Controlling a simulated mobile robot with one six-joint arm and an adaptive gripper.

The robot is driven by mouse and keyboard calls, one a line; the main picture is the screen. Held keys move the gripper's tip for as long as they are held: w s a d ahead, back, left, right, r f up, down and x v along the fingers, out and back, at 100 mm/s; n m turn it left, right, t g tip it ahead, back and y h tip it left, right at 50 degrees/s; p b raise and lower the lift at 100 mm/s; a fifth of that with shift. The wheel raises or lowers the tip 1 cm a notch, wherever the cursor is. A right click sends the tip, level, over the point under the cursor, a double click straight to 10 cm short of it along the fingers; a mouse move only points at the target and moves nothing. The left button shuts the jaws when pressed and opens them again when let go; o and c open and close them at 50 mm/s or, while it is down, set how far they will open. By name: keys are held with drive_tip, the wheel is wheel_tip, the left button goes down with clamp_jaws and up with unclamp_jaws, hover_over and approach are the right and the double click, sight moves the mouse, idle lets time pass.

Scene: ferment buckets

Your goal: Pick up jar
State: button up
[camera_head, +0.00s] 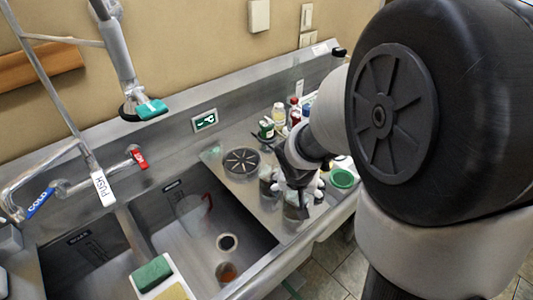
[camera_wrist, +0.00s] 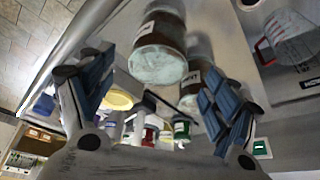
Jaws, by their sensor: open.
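A glass jar (camera_wrist: 158,58) with pale, whitish contents and a dark band lies ahead between my fingers in the wrist view. I cannot tell whether either finger touches it. In the head view a jar (camera_head: 294,212) shows just below my gripper (camera_head: 298,180), partly hidden by it. A second jar (camera_wrist: 196,70) with a dark body and a label is behind the first, close to my right-hand finger. It also seems to show left of my gripper in the head view (camera_head: 267,186). My gripper (camera_wrist: 152,80) is open, its blue-padded fingers apart and nothing held.
Small bottles (camera_head: 279,112) stand along the counter's back. A green round lid (camera_head: 342,178) lies right of my gripper. A dark round drain cover (camera_head: 241,161) is to the left. The sink (camera_head: 180,225) holds a clear jug (camera_wrist: 290,38) with red markings.

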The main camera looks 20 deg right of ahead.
sight(297, 194)
drive_tip(key=b+x, duration=0.2)
drive_tip(key=x, duration=0.3)
drive_tip(key=shift+d, duration=0.2)
drive_tip(key=shift+c, duration=0.2)
drive_tip(key=shift+r, duration=0.1)
drive_tip(key=c, duration=1.2)
